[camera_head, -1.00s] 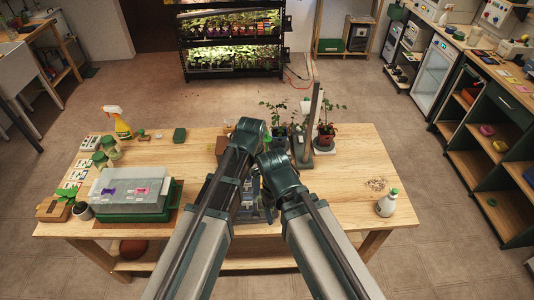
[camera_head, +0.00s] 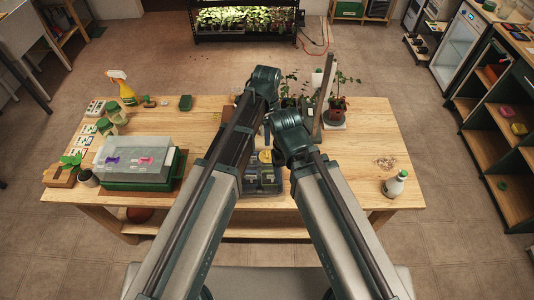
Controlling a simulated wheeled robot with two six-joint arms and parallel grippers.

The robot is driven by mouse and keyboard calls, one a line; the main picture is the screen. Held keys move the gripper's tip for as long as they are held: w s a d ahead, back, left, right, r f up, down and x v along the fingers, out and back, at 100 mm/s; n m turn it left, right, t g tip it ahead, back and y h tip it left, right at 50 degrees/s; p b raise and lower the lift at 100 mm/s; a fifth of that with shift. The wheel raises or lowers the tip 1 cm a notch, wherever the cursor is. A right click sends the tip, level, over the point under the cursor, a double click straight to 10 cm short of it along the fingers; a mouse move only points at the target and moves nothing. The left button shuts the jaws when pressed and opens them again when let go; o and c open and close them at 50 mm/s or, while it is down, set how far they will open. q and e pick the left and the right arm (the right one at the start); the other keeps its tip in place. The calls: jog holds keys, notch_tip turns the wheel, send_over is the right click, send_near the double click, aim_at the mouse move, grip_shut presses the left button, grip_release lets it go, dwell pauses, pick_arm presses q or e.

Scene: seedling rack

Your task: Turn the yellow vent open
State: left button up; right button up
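A grey translucent lid (camera_head: 134,152) sits on a green tray (camera_head: 145,185) at the left of the wooden table. On its top I see a purple vent piece (camera_head: 112,160) and a pink vent piece (camera_head: 145,161). I make out no yellow vent on this lid. A small yellow patch (camera_head: 265,156) shows between my arms above a dark divided tray (camera_head: 268,183); I cannot tell what it is. Both my arms reach over the middle of the table. Their links hide both grippers and part of the table there.
More potted plants (camera_head: 337,105) stand behind my arms. The table (camera_head: 365,135) is mostly clear there.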

aim_at(267, 154)
pick_arm(q)
notch_tip(267, 154, down, 11)
jog(key=b, duration=1)
jog(key=shift+f, duration=0.1)
jog(key=shift+c, duration=0.3)
grip_shut()
